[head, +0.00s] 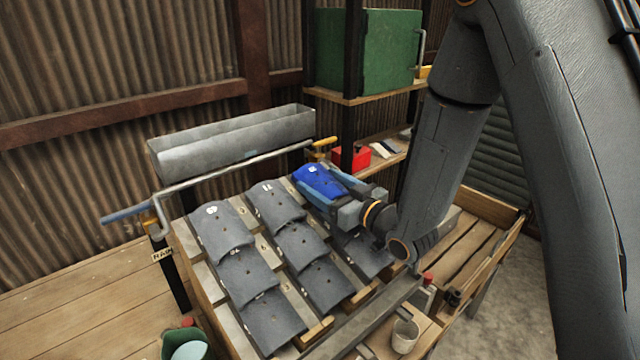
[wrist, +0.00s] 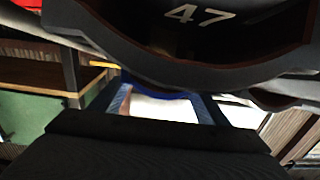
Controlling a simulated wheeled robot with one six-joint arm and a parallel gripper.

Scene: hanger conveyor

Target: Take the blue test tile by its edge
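The blue test tile (head: 321,181) lies at the top of the right-hand column on the sloped tile rack, with a small white mark on it. My gripper (head: 328,187) is at its lower end, a blue finger on each side. In the wrist view, a blue strip of the tile (wrist: 160,94) shows between the two spread fingers of my gripper (wrist: 160,106). The fingers are apart, with a bright gap between them. I cannot tell whether they touch the tile. My gripper hides part of the tile's lower end.
Grey tiles (head: 247,273) fill the rack's other places. A metal trough (head: 235,140) and a crank bar (head: 230,169) stand behind. A red box (head: 355,160) sits near the shelf at right. A dark curved surface marked 47 (wrist: 200,16) is close to the wrist camera.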

